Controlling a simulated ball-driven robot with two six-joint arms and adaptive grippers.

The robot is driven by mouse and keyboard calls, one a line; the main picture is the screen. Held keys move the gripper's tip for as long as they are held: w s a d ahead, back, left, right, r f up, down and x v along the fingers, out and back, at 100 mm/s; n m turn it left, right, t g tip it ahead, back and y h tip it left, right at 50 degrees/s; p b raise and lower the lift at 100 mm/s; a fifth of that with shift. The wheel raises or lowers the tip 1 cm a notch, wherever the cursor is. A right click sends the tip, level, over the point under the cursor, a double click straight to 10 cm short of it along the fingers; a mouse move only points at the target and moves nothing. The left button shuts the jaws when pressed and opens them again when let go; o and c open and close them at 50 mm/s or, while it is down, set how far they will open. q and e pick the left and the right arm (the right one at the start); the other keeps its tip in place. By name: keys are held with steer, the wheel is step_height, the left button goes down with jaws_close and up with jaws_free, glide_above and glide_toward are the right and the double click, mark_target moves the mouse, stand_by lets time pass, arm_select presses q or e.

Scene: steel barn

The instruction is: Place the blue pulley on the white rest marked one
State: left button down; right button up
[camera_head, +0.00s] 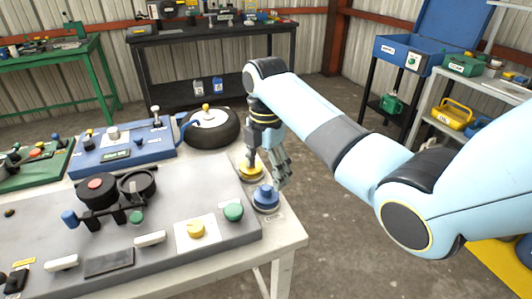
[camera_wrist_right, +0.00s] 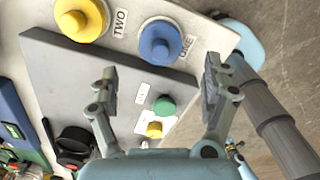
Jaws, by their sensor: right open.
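The blue pulley (camera_head: 266,198) is at the right corner of the white table, and it also shows in the right wrist view (camera_wrist_right: 158,42). A white rim shows around it there, beside a label (camera_wrist_right: 188,47) reading ONE, so it appears to sit on that rest. The yellow pulley (camera_wrist_right: 80,18) is beside it, next to a label reading TWO. My right gripper (camera_wrist_right: 160,92) is open and empty, its fingers spread apart. In the head view the right gripper (camera_head: 281,170) is just above and behind the blue pulley, apart from it. My left gripper is not in view.
A grey panel (camera_head: 165,225) with green and yellow knobs covers much of the table (camera_head: 285,235). A blue box (camera_head: 122,150) and a black wheel (camera_head: 212,130) stand behind it. Bare floor lies right of the table.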

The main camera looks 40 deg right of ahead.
mark_target(266, 188)
step_height(266, 188, up, 5)
steer(key=shift+r, duration=0.1)
stand_by(0.6)
